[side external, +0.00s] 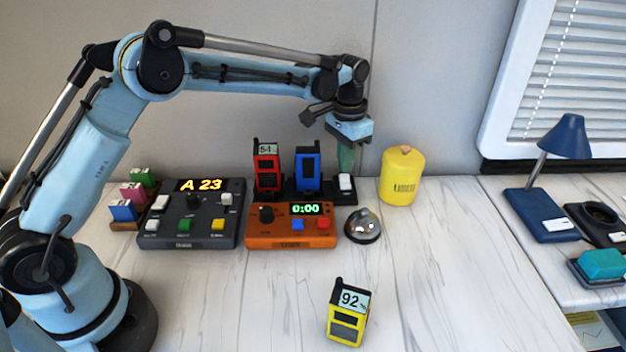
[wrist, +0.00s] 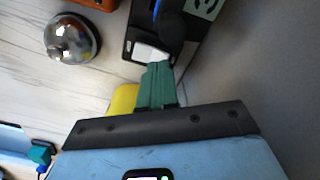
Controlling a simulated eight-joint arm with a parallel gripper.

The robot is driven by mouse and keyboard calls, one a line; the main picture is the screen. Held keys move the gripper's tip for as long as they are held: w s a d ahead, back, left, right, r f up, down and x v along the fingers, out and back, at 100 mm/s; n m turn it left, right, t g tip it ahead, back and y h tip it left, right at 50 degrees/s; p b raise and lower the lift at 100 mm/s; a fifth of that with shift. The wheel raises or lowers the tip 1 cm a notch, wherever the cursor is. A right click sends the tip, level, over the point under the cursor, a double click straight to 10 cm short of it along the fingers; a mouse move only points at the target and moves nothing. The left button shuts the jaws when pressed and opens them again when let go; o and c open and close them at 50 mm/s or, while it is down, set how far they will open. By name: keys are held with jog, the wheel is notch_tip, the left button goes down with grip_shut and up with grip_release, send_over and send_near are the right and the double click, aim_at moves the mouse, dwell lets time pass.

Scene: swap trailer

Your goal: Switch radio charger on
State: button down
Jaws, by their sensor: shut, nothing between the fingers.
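The radio charger (side external: 320,197) is a dark base near the wall. A red radio (side external: 267,170) and a blue radio (side external: 307,170) stand in it. Its white switch (side external: 346,184) is at the right end, and also shows in the wrist view (wrist: 150,52). I cannot tell whether the switch is on or off. My gripper (side external: 346,168) has green fingers pointing down just above the switch; contact is unclear. In the wrist view the fingers (wrist: 159,70) are together, empty, beside the switch and partly covering its edge. A yellow radio (side external: 348,315) reading 92 stands on the front of the table.
An orange timer (side external: 260,238) and a silver bell (side external: 363,225) stand in front of the charger. A yellow canister (side external: 402,177) is close to its right. A dark grey control box (side external: 190,215) is on the left. The table's front middle is mostly clear.

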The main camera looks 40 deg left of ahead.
aim_at(342, 177)
jog(key=shift+f, duration=1)
dwell(0.9)
jog(key=shift+r, duration=3.55)
jog(key=s+a+r+n+t, duration=0.1)
jog(key=s+r+t, duration=0.1)
jog(key=s+r, duration=0.3)
jog(key=s+a+r+n+t, duration=0.1)
jog(key=s+a+r+t, duration=0.1)
jog(key=s, duration=0.5)
jog(key=s+f+t, duration=0.1)
jog(key=s+f, duration=0.1)
jog(key=s, duration=0.3)
jog(key=s+a+f+n+t, duration=0.1)
jog(key=s+f+t, duration=0.1)
jog(key=s, duration=0.4)
jog(key=shift+s+a+f, duration=0.2)
jog(key=shift+s+a, duration=0.05)
jog(key=shift+s, duration=0.05)
